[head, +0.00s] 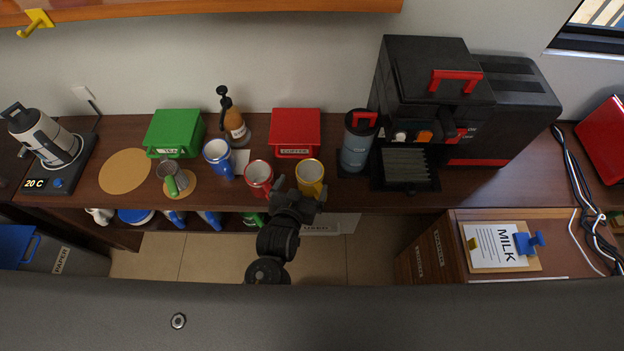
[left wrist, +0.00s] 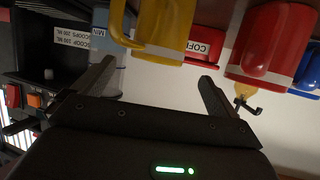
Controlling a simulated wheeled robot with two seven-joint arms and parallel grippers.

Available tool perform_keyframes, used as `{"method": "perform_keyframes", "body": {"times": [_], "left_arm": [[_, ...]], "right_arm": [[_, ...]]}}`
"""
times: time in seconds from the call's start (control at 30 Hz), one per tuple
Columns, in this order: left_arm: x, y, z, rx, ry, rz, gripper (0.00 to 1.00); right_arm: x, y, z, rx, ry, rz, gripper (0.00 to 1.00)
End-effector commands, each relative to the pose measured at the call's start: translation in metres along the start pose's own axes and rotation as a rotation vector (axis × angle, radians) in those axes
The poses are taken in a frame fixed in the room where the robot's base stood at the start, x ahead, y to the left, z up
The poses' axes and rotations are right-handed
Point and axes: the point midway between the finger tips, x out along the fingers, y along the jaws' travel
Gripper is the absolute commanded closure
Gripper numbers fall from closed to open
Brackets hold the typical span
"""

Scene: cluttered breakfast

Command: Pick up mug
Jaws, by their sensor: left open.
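Three mugs stand along the front of the brown counter: a blue mug (head: 217,158), a red mug (head: 259,177) and a yellow mug (head: 310,174). My left gripper (head: 298,189) is open at the counter's front edge, just in front of the yellow mug and right of the red one. In the left wrist view, which is upside down, the yellow mug (left wrist: 168,32) lies ahead of my open left gripper (left wrist: 157,70), apart from the fingers. The red mug (left wrist: 272,42) is outside the right-hand finger, with part of the blue mug (left wrist: 308,70) beyond. My right gripper is not in view.
Behind the mugs stand a red coffee box (head: 295,130), a green box (head: 175,130) and a pump bottle (head: 234,122). A grey canister (head: 357,143) and a black coffee machine (head: 425,85) stand right.

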Motion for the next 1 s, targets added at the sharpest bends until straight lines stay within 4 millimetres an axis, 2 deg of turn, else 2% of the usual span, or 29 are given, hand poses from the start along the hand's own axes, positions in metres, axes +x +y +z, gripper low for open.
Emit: {"method": "perform_keyframes", "body": {"times": [0.1, 0.37, 0.7, 1.0], "left_arm": [[0.013, 0.000, 0.000, 0.002, -0.001, 0.001, 0.03], [0.021, 0.001, -0.001, 0.001, 0.000, 0.000, 0.03], [0.064, 0.003, -0.001, 0.002, 0.000, 0.000, 0.03], [0.070, 0.003, 0.001, -0.001, -0.001, 0.001, 0.03]], "right_arm": [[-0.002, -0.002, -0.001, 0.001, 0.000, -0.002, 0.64], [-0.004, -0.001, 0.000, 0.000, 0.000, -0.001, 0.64], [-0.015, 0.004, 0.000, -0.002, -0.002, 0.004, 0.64], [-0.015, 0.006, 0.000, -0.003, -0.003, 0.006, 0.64]]}}
